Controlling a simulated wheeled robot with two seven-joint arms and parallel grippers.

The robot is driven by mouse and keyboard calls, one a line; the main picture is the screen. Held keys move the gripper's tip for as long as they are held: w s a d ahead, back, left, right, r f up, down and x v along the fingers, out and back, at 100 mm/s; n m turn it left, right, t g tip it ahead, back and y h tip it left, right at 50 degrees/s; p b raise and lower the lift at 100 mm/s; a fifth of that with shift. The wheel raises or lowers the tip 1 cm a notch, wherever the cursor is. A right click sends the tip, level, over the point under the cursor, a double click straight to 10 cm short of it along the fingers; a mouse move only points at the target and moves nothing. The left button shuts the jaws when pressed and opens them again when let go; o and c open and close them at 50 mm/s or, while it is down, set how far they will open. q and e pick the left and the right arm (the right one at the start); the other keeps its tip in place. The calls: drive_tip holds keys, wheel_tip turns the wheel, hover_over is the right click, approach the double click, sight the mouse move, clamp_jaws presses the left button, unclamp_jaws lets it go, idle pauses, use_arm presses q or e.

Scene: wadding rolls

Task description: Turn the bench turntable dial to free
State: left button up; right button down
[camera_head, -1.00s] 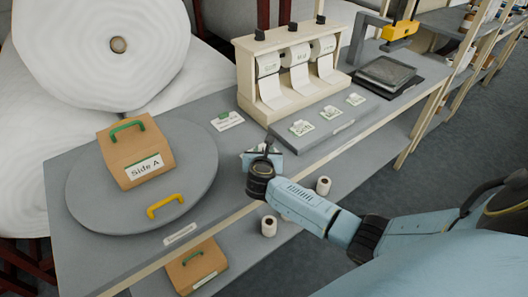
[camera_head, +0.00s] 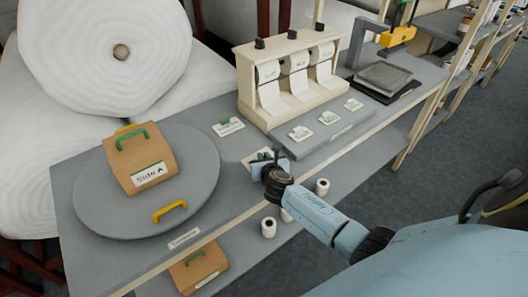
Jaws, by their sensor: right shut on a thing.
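The round grey turntable (camera_head: 100,215) lies on the bench at left, with a yellow handle (camera_head: 170,211) at its front edge. A brown box marked "Side A" (camera_head: 160,150) with a green handle stands on it. My right gripper (camera_head: 266,164) is at the bench front, right of the turntable, shut on what seems to be the dial. The gripper hides most of the dial, so its setting cannot be read. A pale plate (camera_head: 252,160) shows beside the fingers. My left gripper is not in view.
A wooden dispenser (camera_head: 247,82) with several white rolls stands behind the gripper. Small label cards (camera_head: 301,133) lie on the raised strip at right. Big wadding rolls (camera_head: 65,40) stand behind the bench. Another brown box (camera_head: 195,268) is on the lower shelf.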

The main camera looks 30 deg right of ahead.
drive_tip(key=n+y+p, duration=0.2)
drive_tip(key=n+y, duration=0.1)
drive_tip(key=shift+d+r+t+p, duration=0.15)
drive_tip(key=shift+t+p, duration=0.15)
drive_tip(key=shift+p, duration=0.05)
drive_tip(key=shift+n+y+p, duration=0.3)
drive_tip(key=shift+n+y, duration=0.6)
drive_tip(key=shift+y, duration=0.3)
drive_tip(key=shift+f+n+y, duration=0.2)
drive_tip(key=shift+n+y, duration=0.2)
drive_tip(key=shift+y, duration=0.1)
drive_tip(key=shift+f+n+y+b, duration=0.1)
drive_tip(key=shift+n+y+b, duration=0.4)
drive_tip(key=shift+n+y, duration=0.5)
drive_tip(key=n+g+y+b, duration=0.2)
drive_tip(key=n+y+b, duration=0.1)
drive_tip(key=y+b, duration=0.1)
drive_tip(key=shift+f+n+g, duration=0.1)
drive_tip(key=shift+n+g, duration=0.2)
drive_tip(key=shift+n+g+y+b, duration=0.7)
drive_tip(key=shift+n+y+b, duration=0.15)
drive_tip(key=shift+b, duration=0.55)
drive_tip(key=shift+r, duration=0.2)
